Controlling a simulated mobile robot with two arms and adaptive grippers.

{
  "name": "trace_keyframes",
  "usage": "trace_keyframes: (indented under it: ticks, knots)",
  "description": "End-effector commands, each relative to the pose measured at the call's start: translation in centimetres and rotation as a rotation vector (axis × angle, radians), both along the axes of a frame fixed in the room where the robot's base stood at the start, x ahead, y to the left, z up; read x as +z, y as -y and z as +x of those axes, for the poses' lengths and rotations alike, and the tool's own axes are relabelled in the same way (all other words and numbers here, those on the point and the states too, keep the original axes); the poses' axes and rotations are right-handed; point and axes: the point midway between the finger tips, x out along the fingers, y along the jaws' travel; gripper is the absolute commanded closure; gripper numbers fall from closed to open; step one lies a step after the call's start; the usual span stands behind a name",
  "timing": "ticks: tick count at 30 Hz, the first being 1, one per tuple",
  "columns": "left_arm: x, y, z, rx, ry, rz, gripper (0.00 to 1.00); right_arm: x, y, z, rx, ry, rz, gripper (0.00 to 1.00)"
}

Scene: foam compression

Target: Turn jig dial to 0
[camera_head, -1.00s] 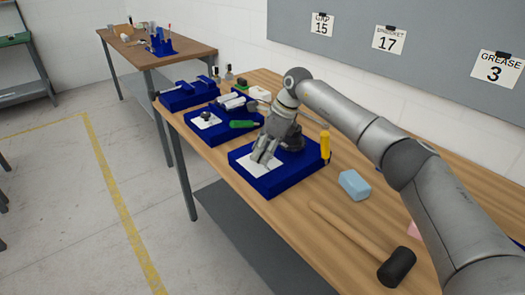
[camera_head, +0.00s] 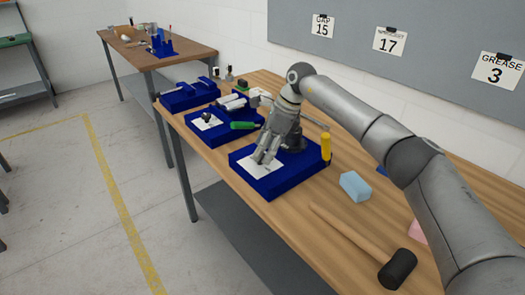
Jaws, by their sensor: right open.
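A blue jig block (camera_head: 280,182) with a white plate (camera_head: 256,172) on its top stands on the wooden bench, nearest to my right arm. My right gripper (camera_head: 263,157) is open and points down over the white plate. The gripper's fingers hide any dial there, and I cannot tell if they touch it. A second blue jig (camera_head: 213,136) to the left has a white plate with a dark round knob (camera_head: 206,116) on it. My left gripper is not in view.
A yellow-handled tool (camera_head: 326,147) stands at the near jig's right corner. A light blue block (camera_head: 355,186) and a black-headed mallet (camera_head: 397,268) lie to the right. A green-handled tool (camera_head: 243,125) lies by the second jig. Wall cards read GAP 15 and GREASE 3.

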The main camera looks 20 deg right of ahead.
Motion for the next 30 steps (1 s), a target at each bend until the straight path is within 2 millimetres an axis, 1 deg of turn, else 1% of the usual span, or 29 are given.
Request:
trace_keyframes:
  ticks: [1,6,9,13,19,30]
  knots:
    - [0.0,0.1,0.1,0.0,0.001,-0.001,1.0,1.1,0.4,-0.1,-0.001,0.006,0.001,0.46]
    - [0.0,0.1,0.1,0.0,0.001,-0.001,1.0,4.6,1.7,-0.6,-0.001,0.006,0.002,0.46]
    - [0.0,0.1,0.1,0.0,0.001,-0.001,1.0,6.5,2.4,-0.9,-0.001,0.006,0.001,0.46]
    - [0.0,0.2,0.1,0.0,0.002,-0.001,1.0,8.3,3.0,-1.3,-0.001,0.005,0.002,0.46]
    - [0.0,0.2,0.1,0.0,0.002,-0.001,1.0,9.6,3.5,-1.5,0.0,0.003,0.002,0.46]
    - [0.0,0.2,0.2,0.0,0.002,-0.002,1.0,9.7,3.5,-1.5,0.0,0.003,0.002,0.46]
